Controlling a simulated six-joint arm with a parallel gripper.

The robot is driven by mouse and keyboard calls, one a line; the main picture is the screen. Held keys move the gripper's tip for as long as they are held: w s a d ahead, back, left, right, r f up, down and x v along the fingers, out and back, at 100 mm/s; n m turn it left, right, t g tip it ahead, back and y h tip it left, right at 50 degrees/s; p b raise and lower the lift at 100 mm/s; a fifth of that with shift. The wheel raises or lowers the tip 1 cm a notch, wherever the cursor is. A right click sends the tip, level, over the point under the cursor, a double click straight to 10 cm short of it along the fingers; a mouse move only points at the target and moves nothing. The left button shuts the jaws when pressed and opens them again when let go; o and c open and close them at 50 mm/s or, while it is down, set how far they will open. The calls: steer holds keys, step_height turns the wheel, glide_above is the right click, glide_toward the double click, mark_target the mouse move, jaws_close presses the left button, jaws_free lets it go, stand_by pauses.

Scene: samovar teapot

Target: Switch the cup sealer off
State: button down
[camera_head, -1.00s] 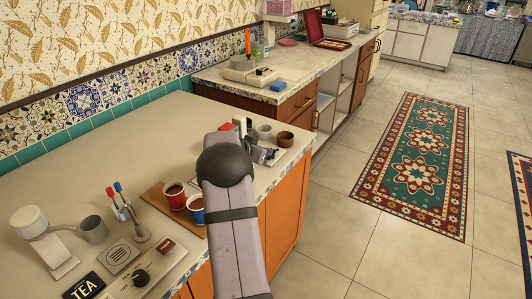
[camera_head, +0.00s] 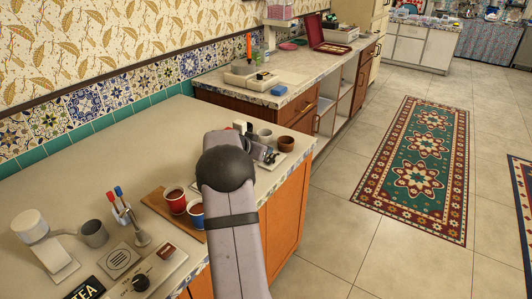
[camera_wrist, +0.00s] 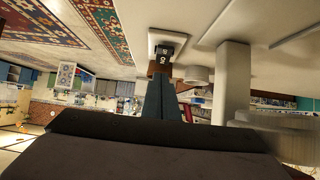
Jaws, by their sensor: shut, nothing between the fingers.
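The cup sealer is mostly hidden behind my arm in the head view; a pale upright part (camera_head: 240,126) shows beyond my wrist. In the wrist view, which looks upside down, a black switch with white lettering (camera_wrist: 165,52) sits on a pale plate (camera_wrist: 153,40), beside a thick white column (camera_wrist: 234,85). My gripper (camera_wrist: 161,72) is shut and empty, its fingertips at or very near the switch. I cannot tell whether they touch it, nor which way the switch is set. In the head view my gripper (camera_head: 268,155) points away to the right.
A grey cup (camera_head: 264,135) and a brown cup (camera_head: 286,144) stand close beyond my gripper. A white machine with a knob (camera_head: 140,282) is at front left.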

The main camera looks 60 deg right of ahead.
steer(key=f+b+v, duration=0.1)
steer(key=b+v, duration=0.2)
steer(key=v, duration=0.8)
steer(key=shift+a, duration=0.3)
steer(key=s+a+f+n+y+p, duration=0.1)
steer(key=a+f+y, duration=0.1)
steer(key=a, duration=0.3)
steer(key=s+a+f+n+y+p, duration=0.1)
steer(key=s+a+f+p, duration=0.1)
steer(key=a, duration=0.2)
steer(key=s+a+f+n+g+y+p, duration=0.1)
steer(key=a+f+y+p, duration=0.1)
steer(key=a, duration=0.3)
steer(key=shift+s+a+y, duration=0.15)
steer(key=shift+a+y, duration=0.15)
steer(key=s+a+f+n+y+b, duration=0.25)
steer(key=a+f+n, duration=0.2)
steer(key=a, duration=0.55)
steer(key=s+a+f+n+t+y+b, duration=0.1)
steer(key=s+a+f+n, duration=0.3)
steer(key=a, duration=0.7)
steer(key=s+a+f+n+y+b, duration=0.2)
steer(key=a+f+n, duration=0.3)
steer(key=a, duration=0.5)
step_height(320, 180, up, 20)
steer(key=n+p, duration=0.1)
steer(key=p, duration=1.7)
steer(key=shift+a, duration=0.3)
